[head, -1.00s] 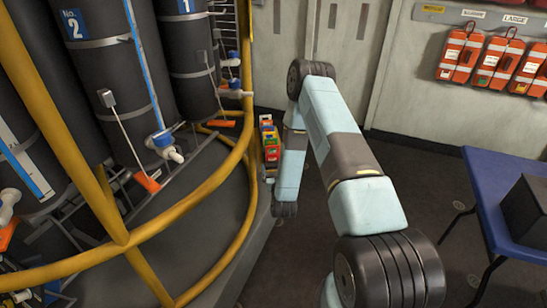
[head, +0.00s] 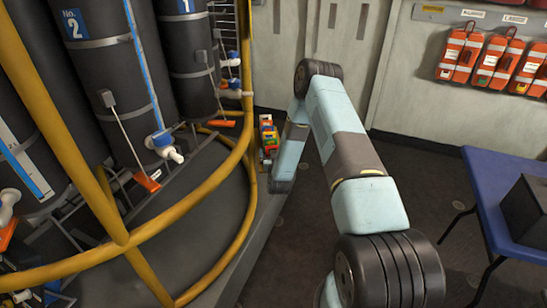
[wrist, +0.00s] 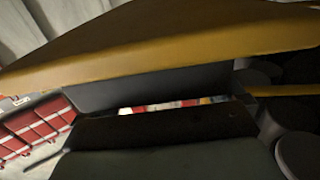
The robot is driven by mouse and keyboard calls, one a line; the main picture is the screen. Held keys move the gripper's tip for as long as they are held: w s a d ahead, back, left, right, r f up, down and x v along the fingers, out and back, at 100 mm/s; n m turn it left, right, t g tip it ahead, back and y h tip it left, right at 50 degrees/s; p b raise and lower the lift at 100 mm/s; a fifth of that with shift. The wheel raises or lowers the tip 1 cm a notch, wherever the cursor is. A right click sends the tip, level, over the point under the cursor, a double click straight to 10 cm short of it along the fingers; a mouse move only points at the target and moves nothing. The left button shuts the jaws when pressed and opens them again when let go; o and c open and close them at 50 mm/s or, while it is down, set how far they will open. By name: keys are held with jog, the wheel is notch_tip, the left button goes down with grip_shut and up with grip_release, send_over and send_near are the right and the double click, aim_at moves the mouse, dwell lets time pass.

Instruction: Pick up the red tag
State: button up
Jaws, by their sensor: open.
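A red tag cannot be told apart in these frames. In the head view, a narrow upright cluster of coloured pieces (head: 268,138), with red, orange, yellow and green, stands just past the yellow rail. The end of my arm is low beside it, and my fingers are hidden there. In the wrist view, dark close-up shapes look like the jaws of my gripper (wrist: 170,107), open, with a thin gap between them. Red, white and blue patches show through the gap, too small to name. I see nothing held.
Orange packs (head: 460,55) hang on the right wall. A blue table (head: 490,175) bears a dark box (head: 527,210).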

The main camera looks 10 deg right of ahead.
jog(key=shift+c, duration=0.2)
jog(key=c, duration=1)
jog(key=shift+w+r, duration=0.1)
jog(key=shift+r, duration=0.2)
jog(key=r, duration=0.3)
jog(key=shift+s+a+r, duration=0.1)
jog(key=shift+s+r, duration=0.1)
jog(key=shift+s, duration=0.15)
jog(key=s+r, duration=0.3)
jog(key=s, duration=0.1)
jog(key=s+r, duration=0.3)
jog(key=s, duration=0.2)
jog(key=s+a+r, duration=0.1)
jog(key=s+r, duration=0.2)
jog(key=s, duration=0.1)
jog(key=shift+s, duration=0.15)
